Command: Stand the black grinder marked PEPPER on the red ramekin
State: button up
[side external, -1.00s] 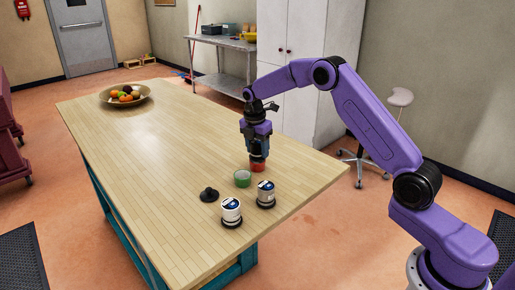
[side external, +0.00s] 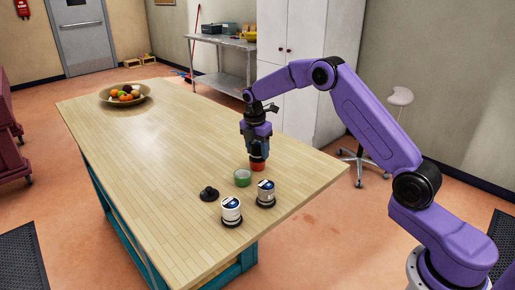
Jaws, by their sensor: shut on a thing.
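My gripper (side external: 258,150) points down over the right part of the table, just above the red ramekin (side external: 258,167). It is shut on a dark thing, mostly hidden by the fingers, which looks like the black grinder; no PEPPER marking can be read. The lower end of the held thing is right at the top of the ramekin. I cannot tell whether it touches the ramekin or hangs just above it. It looks about upright.
A green ramekin (side external: 242,178) stands close by, left of the red one. Two white jars with blue labels and dark bases (side external: 231,211) (side external: 266,192) and a small black knobbed thing (side external: 209,194) stand nearer the camera. A fruit bowl (side external: 145,97) is far off; the table's middle is clear.

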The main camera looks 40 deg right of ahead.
aim_at(255, 144)
jog(key=shift+f, duration=0.2)
jog(key=o, duration=1)
jog(key=shift+s+a+r, duration=0.1)
jog(key=shift+a+r, duration=0.1)
jog(key=shift+r, duration=1.6)
jog(key=shift+w+a+r, duration=0.1)
jog(key=shift+a+r, duration=0.15)
jog(key=shift+r, duration=1.55)
jog(key=shift+s+a+r, duration=0.1)
jog(key=shift+a+r, duration=0.1)
jog(key=shift+r, duration=1.7)
